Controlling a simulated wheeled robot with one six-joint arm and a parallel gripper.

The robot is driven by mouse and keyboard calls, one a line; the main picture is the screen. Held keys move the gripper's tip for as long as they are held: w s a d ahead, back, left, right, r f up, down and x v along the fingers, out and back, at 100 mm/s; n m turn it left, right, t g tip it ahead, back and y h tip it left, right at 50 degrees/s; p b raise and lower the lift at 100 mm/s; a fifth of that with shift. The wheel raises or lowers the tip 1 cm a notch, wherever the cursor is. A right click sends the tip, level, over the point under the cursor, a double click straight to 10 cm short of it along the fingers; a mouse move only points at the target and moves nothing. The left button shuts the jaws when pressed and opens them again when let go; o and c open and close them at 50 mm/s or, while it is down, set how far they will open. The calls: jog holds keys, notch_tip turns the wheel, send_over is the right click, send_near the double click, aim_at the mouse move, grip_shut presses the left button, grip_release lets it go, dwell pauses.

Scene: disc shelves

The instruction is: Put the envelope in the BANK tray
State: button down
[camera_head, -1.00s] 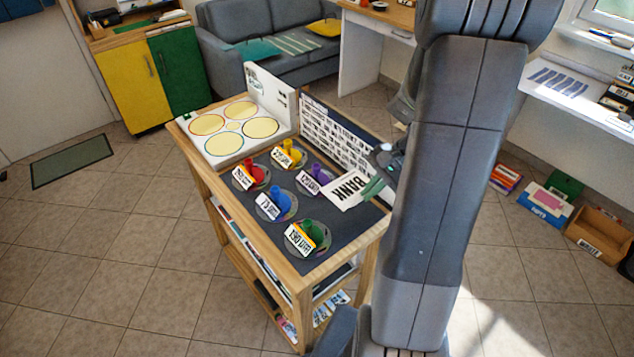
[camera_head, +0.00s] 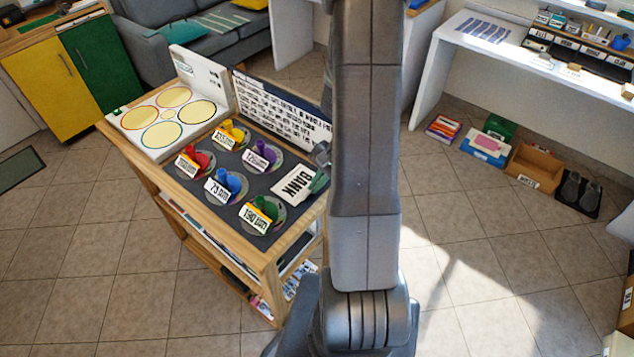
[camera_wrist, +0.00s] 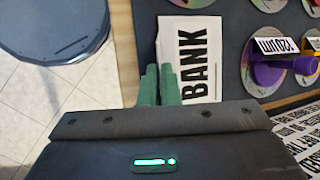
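The white envelope (camera_head: 292,181) with BANK in black letters shows at the right end of the dark table top. It also shows in the wrist view (camera_wrist: 197,65), face toward the camera. My gripper (camera_head: 319,183) is at its right edge. In the wrist view my green fingers (camera_wrist: 159,85) are nearly together at the envelope's left edge, and they appear shut on it. I cannot tell whether it touches the table. Dark labelled trays (camera_head: 578,56) stand on the white desk at the right; their labels are too small to read surely, so I cannot pick out BANK.
The wooden table (camera_head: 180,223) carries several discs with coloured knobs, price labels and a board with yellow circles (camera_head: 169,112). A cardboard box (camera_head: 534,164) and other items lie on the floor before the desk. Open tiled floor lies at right front.

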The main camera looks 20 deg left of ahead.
jog(key=shift+f, duration=0.15)
jog(key=c, duration=1.6)
grip_release()
jog(key=shift+c, duration=0.2)
